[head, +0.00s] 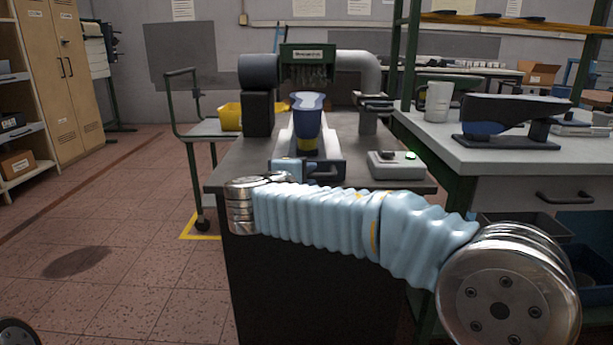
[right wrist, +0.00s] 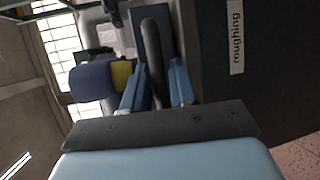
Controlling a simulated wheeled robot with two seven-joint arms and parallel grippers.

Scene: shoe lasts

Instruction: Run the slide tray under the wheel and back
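The slide tray (head: 307,150) runs along the machine bench toward the wheel housing and carries a blue last (head: 307,112) with a yellow part beneath it. The last also shows in the right wrist view (right wrist: 92,80). The tray's dark bar handle (head: 327,171) is at its near end. My right gripper (head: 312,169) is at this handle. In the right wrist view its two blue fingers (right wrist: 156,82) lie on either side of the black handle (right wrist: 152,50); I cannot tell whether they press on it. The wheel itself is hidden under the green hood (head: 307,54). My left gripper is not in view.
A side table (head: 480,155) on the right bears a mug (head: 438,102) and a dark last-shaped stand (head: 510,120). A cart with a yellow bin (head: 230,117) stands left.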

